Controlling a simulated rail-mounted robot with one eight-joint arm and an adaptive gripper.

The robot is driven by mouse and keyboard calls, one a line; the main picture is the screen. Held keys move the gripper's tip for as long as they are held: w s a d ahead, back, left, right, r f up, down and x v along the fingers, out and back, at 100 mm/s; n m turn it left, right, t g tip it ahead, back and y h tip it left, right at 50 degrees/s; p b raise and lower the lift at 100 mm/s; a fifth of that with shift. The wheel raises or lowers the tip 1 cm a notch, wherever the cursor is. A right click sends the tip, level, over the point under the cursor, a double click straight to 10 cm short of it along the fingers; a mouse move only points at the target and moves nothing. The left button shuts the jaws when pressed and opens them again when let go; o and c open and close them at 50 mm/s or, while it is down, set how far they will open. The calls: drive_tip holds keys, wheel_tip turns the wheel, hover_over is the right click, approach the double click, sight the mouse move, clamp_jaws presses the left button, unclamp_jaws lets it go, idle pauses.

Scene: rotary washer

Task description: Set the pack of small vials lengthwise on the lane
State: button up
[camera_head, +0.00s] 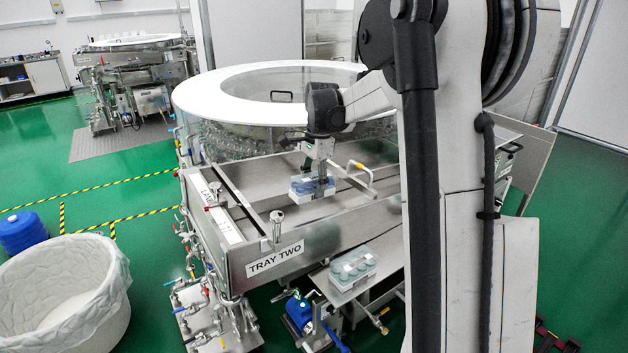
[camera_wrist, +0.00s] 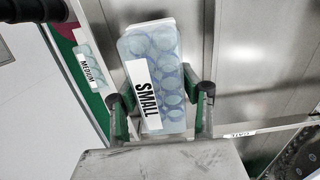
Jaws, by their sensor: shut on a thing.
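The pack of small vials (camera_head: 315,189) is a clear pack with blue-grey round vials. In the wrist view the pack (camera_wrist: 166,75) carries a white SMALL label and lies between the two fingers of my gripper (camera_wrist: 163,97), its long side running away from the palm. My gripper (camera_head: 321,176) is shut on it over the steel tray (camera_head: 265,225); I cannot tell whether the pack touches the surface below. A strip marked with letters starting "LAN" (camera_head: 209,194) runs along the tray's left side, left of the pack.
A second pack (camera_head: 353,268), labelled MEDIUM in the wrist view (camera_wrist: 91,68), stands on a lower shelf in front. The white ring of the washer (camera_head: 222,84) is behind.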

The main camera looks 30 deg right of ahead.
sight(314, 176)
drive_tip(key=shift+a+f+b, duration=0.2)
drive_tip(key=shift+f+b, duration=0.8)
drive_tip(key=shift+f, duration=0.65)
drive_tip(key=shift+a+f+b, duration=0.2)
drive_tip(key=shift+f+b, duration=0.8)
drive_tip(key=shift+f, duration=0.65)
drive_tip(key=shift+f+b, duration=0.4)
drive_tip(key=shift+f, duration=0.1)
drive_tip(key=o, duration=1.3)
drive_tip(key=r, duration=0.8)
drive_tip(key=d+r, duration=0.1)
drive_tip(key=r, duration=0.3)
drive_tip(key=shift+d, duration=0.1)
